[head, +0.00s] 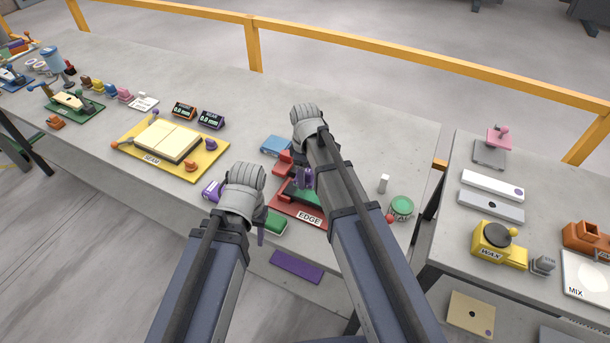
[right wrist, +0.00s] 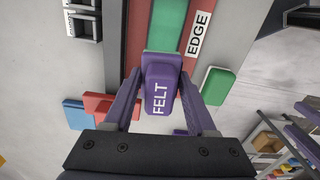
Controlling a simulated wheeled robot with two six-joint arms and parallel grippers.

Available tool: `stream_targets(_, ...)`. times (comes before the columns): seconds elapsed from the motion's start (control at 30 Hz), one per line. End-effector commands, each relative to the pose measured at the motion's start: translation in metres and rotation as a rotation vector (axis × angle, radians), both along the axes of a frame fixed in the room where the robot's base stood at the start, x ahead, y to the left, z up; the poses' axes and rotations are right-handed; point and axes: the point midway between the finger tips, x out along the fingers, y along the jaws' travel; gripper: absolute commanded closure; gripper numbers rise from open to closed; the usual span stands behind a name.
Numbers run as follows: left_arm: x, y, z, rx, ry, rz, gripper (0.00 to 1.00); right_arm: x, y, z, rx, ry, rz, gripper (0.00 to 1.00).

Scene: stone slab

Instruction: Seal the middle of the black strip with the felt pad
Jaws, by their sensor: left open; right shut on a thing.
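The purple felt pad (right wrist: 160,80), marked FELT, is held between the two purple fingers of my right gripper (right wrist: 160,98). In the head view my right gripper (head: 303,180) is over the red board marked EDGE (head: 312,219), partly hidden by my arm. In the right wrist view the pad is over the near end of the green slab (right wrist: 167,28) on that board; I cannot tell whether it touches.
A green block (head: 275,223) and a purple block (head: 212,189) lie near my left gripper. A blue block (head: 276,145) is behind the board; a round green tin (head: 401,207) is right of it. A gap separates the right table.

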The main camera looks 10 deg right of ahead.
Motion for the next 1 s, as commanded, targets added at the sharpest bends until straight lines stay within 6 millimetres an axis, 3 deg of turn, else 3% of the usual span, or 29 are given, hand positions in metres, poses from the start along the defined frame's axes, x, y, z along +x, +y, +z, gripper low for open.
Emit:
stream_targets(0.07, 0.0, 0.0, 0.011, 0.0, 0.0, 0.0, 0.5, 0.0, 0.0, 0.011, 0.0, 0.0, 0.0, 0.95)
stream_targets(0.47, 0.0, 0.0, 0.012, 0.0, 0.0, 0.0, 0.5, 0.0, 0.0, 0.012, 0.0, 0.0, 0.0, 0.95)
stream_targets(0.8, 0.0, 0.0, 0.04, 0.0, 0.0, 0.0, 0.5, 0.0, 0.0, 0.039, 0.0, 0.0, 0.0, 0.95)
stream_targets(1.0, 0.0, 0.0, 0.04, 0.0, 0.0, 0.0, 0.5, 0.0, 0.0, 0.04, 0.0, 0.0, 0.0, 0.95)
